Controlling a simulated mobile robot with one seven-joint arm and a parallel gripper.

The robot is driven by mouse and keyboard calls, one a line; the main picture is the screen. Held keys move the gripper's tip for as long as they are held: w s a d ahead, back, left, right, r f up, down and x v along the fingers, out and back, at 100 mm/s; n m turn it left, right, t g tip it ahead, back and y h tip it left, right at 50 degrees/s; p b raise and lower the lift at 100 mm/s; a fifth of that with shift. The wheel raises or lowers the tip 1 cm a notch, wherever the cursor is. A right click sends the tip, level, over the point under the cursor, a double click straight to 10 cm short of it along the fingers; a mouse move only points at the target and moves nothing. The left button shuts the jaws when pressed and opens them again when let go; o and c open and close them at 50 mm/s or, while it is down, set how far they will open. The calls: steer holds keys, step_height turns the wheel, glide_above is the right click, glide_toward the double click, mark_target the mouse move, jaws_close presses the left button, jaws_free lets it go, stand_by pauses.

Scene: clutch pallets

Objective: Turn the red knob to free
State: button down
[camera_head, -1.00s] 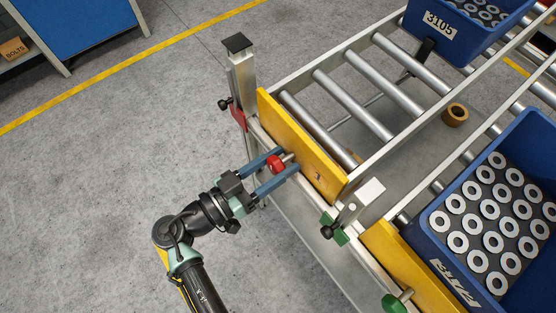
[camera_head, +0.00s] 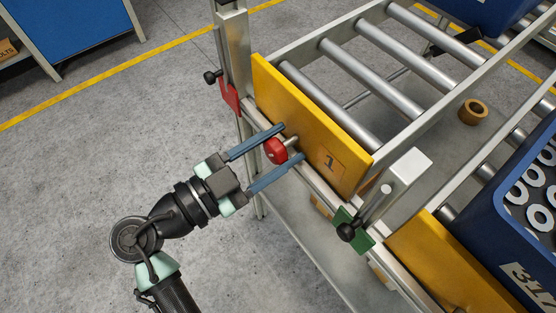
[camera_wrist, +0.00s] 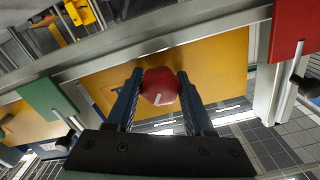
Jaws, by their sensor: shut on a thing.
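The red knob (camera_head: 275,151) sits on a short metal shaft in front of the yellow board (camera_head: 300,115) marked 1, at the end of a roller lane. My gripper (camera_head: 291,143) has its two blue fingers on either side of the knob and is shut on it. In the wrist view the knob (camera_wrist: 160,87) is between the fingertips, with a short pale mark on its face. A red plate (camera_head: 229,96) is on the frame to the left, and a green plate (camera_head: 353,232) is to the right. I cannot read any free marking.
Metal rollers (camera_head: 367,83) lie behind the yellow board. A second yellow board (camera_head: 430,262) and a blue crate (camera_head: 500,255) of ring-shaped parts are at the right. A brown tape roll (camera_head: 472,112) lies beyond the rollers. The floor to the left is clear.

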steer(key=shift+f+m+b, duration=0.1)
steer(key=shift+m+b, duration=0.8)
steer(key=shift+b, duration=0.5)
steer(key=shift+c, duration=1.4)
jaws_free()
steer(key=p+v, duration=0.2)
steer(key=v, duration=1.1)
